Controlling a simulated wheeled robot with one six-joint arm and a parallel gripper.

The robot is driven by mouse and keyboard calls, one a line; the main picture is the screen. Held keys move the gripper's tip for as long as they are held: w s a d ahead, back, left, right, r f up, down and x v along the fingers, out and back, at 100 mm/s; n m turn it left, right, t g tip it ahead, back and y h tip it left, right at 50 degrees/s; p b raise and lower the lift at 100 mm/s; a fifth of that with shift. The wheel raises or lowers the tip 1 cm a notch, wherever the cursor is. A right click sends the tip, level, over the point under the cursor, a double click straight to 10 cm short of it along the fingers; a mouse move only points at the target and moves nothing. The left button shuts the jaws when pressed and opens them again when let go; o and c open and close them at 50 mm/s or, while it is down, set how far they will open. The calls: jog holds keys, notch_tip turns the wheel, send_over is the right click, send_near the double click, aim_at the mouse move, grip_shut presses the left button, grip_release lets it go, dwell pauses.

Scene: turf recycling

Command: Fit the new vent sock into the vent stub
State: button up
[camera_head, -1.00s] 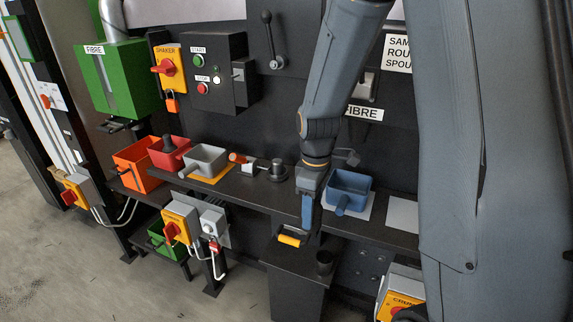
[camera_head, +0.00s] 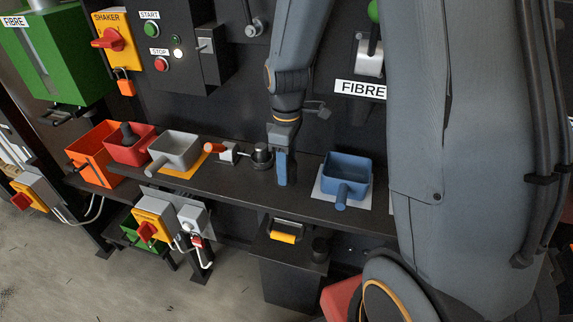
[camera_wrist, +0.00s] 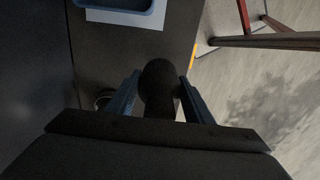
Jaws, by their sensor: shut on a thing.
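My gripper (camera_head: 282,170) is over the dark shelf, left of the blue tray, pointing down. In the wrist view its two blue fingers (camera_wrist: 160,84) are closed on a dark, round-ended piece (camera_wrist: 158,88), which I take for the new vent sock. A short dark upright cylinder (camera_head: 262,154), likely the vent stub, stands on the shelf just left of my gripper. A round dark rim beside the left finger (camera_wrist: 103,99) may be the same cylinder. The held piece looks apart from it.
A blue tray (camera_head: 362,170) is on the right, with a grey tray (camera_head: 187,147), red tray (camera_head: 145,152) holding a dark piece, and orange bin (camera_head: 85,156) on the left. An orange-handled fitting (camera_head: 215,148) adjoins the cylinder. A yellow roller (camera_head: 283,237) sits below.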

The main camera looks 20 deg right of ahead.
jog(key=shift+f+b, duration=1.1)
jog(key=shift+f, duration=1.4)
jog(key=o, duration=1.2)
jog(key=shift+o, duration=0.2)
jog(key=shift+r, duration=0.15)
jog(key=shift+r+b, duration=0.85)
jog(key=shift+r, duration=2.95)
